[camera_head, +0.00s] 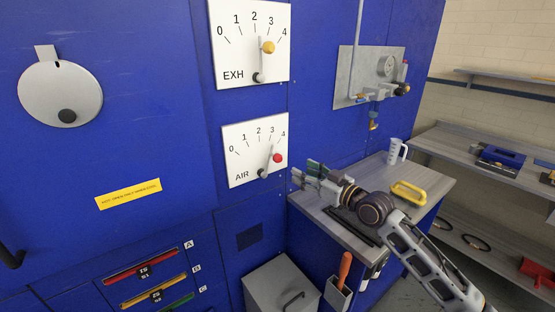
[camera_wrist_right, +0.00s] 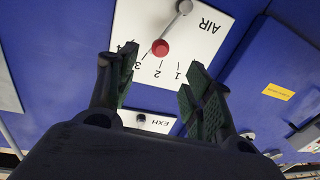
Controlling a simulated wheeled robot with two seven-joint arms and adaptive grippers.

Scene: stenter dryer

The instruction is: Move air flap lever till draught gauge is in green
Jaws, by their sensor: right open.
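The AIR plate (camera_head: 240,158) is white with marks 0 to 4. Its air flap lever (camera_head: 268,160) has a red knob (camera_head: 277,158) and points near 3. My right gripper (camera_head: 306,174) is open and empty, a little right of the knob and not touching it. In the right wrist view the AIR plate is upside down, and the red knob (camera_wrist_right: 160,47) lies beyond the gap between my open fingers (camera_wrist_right: 160,88). A small round dial (camera_head: 387,66) is on the grey wall panel; its needle and any green zone are too small to read. My left gripper is not in view.
The EXH plate (camera_head: 230,50) with a yellow-knobbed lever (camera_head: 267,48) is above AIR. A bench (camera_head: 430,190) under my right arm holds a jug (camera_head: 397,151) and a yellow-framed item (camera_head: 408,192). A grey bin (camera_head: 278,285) stands below AIR.

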